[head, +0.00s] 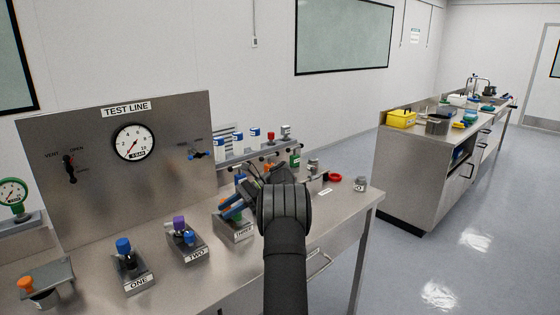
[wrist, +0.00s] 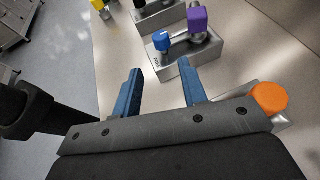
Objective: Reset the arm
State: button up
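My gripper (head: 234,207) is above or beside the metal block labelled THREE (head: 240,234) in the head view, and my wrist hides part of that area. In the wrist view my gripper's two blue fingers (wrist: 161,88) stand apart with nothing between them. Ahead of the fingertips is a metal block (wrist: 188,58) with a purple cap (wrist: 197,19) and a blue knob (wrist: 161,41). An orange cap (wrist: 270,98) shows close by the gripper's right side. I cannot tell whether the gripper touches the block there.
Blocks labelled TWO (head: 188,242) and ONE (head: 134,268) stand to the left on the steel bench. A TEST LINE panel (head: 90,150) with a gauge (head: 134,142) rises behind them. A rack (head: 260,150) of small containers is behind my gripper. A red ring (head: 335,178) lies to the right.

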aim_at(189, 234)
jog(key=x, duration=1.5)
jog(key=shift+a, duration=0.1)
jog(key=shift+w+r, duration=0.1)
jog(key=v, duration=1.7)
jog(key=x, duration=1.7)
jog(key=shift+a, duration=0.1)
jog(key=shift+m+t+y, duration=0.3)
jog(key=shift+m+t, duration=0.1)
jog(key=shift+t, duration=0.1)
jog(key=m+t+y, duration=0.1)
jog(key=m+t, duration=0.5)
jog(key=t, duration=0.1)
jog(key=shift+m, duration=0.3)
jog(key=v, duration=1.1)
jog(key=shift+s+f+t, duration=0.2)
jog(key=shift+f+t, duration=0.1)
jog(key=shift+a, duration=0.1)
